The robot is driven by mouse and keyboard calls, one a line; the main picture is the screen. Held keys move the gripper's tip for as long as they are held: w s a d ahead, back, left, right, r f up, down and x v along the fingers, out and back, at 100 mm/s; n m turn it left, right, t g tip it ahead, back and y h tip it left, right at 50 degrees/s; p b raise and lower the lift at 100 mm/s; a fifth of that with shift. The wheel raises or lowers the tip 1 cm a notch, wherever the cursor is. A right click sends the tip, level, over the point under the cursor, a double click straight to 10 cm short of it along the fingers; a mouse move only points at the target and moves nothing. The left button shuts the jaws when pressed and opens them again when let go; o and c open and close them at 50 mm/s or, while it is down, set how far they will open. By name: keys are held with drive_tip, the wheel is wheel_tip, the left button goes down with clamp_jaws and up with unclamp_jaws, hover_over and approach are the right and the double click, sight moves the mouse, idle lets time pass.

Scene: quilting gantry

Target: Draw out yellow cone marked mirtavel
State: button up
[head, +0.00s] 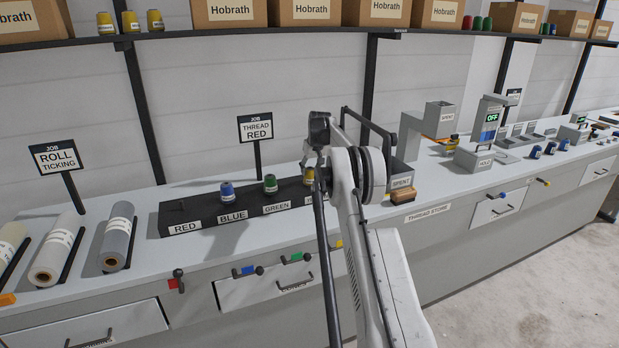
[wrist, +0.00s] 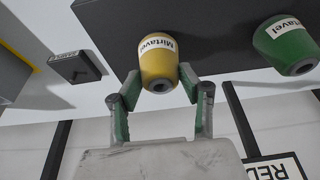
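The yellow cone marked Mirtavel (wrist: 158,62) is in the middle of the wrist view, with its white label facing the camera. In the head view its yellow top (head: 308,174) shows above the dark rack (head: 200,207), partly behind my arm. My gripper (wrist: 160,74) has its green-padded fingertips at both sides of this cone, and they appear to touch it. The cone is at the dark rack; whether it is lifted clear cannot be told. In the head view my gripper (head: 316,160) is mostly hidden by my wrist.
A green cone (head: 270,183) marked Mirtavel and a blue cone (head: 227,191) stand left on the rack. A THREAD RED sign (head: 256,128) stands behind.

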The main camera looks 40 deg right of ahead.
drive_tip(key=c, duration=0.4)
drive_tip(key=shift+c, duration=0.2)
drive_tip(key=shift+r, duration=0.15)
drive_tip(key=shift+r+p, duration=1.2)
drive_tip(key=shift+r, duration=1.45)
drive_tip(key=shift+r, duration=0.1)
